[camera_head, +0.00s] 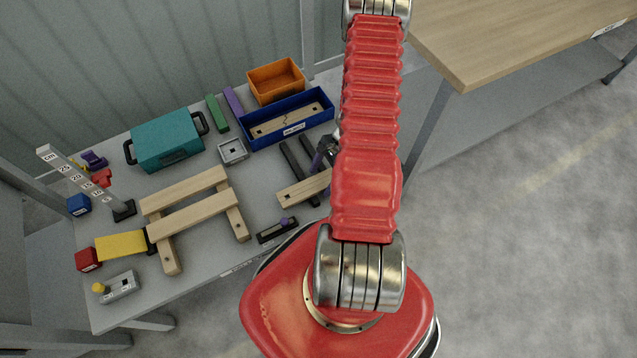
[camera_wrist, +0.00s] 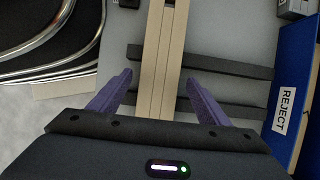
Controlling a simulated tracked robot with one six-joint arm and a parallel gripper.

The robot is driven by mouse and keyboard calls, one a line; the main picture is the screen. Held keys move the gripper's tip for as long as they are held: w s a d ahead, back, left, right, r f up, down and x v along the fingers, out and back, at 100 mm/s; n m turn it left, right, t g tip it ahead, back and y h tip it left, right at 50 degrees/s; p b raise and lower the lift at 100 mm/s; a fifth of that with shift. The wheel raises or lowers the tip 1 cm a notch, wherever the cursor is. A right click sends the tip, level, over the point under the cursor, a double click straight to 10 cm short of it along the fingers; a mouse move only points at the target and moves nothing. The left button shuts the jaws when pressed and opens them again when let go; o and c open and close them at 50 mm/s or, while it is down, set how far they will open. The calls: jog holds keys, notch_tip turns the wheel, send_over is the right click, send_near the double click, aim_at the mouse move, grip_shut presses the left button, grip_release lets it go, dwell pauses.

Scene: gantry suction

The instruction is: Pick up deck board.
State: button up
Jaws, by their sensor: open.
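A pale wooden deck board (camera_head: 300,190) lies across two dark bars (camera_head: 291,160) on the grey table. My arm covers its right end in the head view. In the wrist view the board (camera_wrist: 166,40) runs up the picture between the two purple fingers of my gripper (camera_wrist: 159,80). The fingers are open, one on each side of the board, with a gap on both sides. I cannot tell how far above the board they are. In the head view my gripper (camera_head: 327,150) is mostly hidden behind my red arm.
A blue REJECT tray (camera_head: 263,143) holding a cracked board stands behind; its wall (camera_wrist: 291,90) is right in the wrist view. A wooden frame (camera_head: 190,215), a teal case (camera_head: 166,140) and an orange bin (camera_head: 277,82) share the table. A small black device (camera_head: 277,230) lies in front.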

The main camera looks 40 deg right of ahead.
aim_at(322, 180)
jog(key=shift+c, duration=0.6)
jog(key=c, duration=1.1)
jog(key=shift+c, duration=0.2)
jog(key=shift+r, duration=0.2)
notch_tip(322, 180, up, 10)
jog(key=shift+f, duration=0.15)
dwell(0.4)
jog(key=w+a+r+n+g+h, duration=0.4)
jog(key=w+a+r+n+g, duration=0.1)
jog(key=w+a+r+n, duration=1.6)
jog(key=w+a+r, duration=0.2)
jog(key=a+r, duration=0.1)
jog(key=r, duration=0.1)
jog(key=shift+w+a+g, duration=0.15)
jog(key=shift+a+g, duration=0.15)
jog(key=shift+a, duration=0.05)
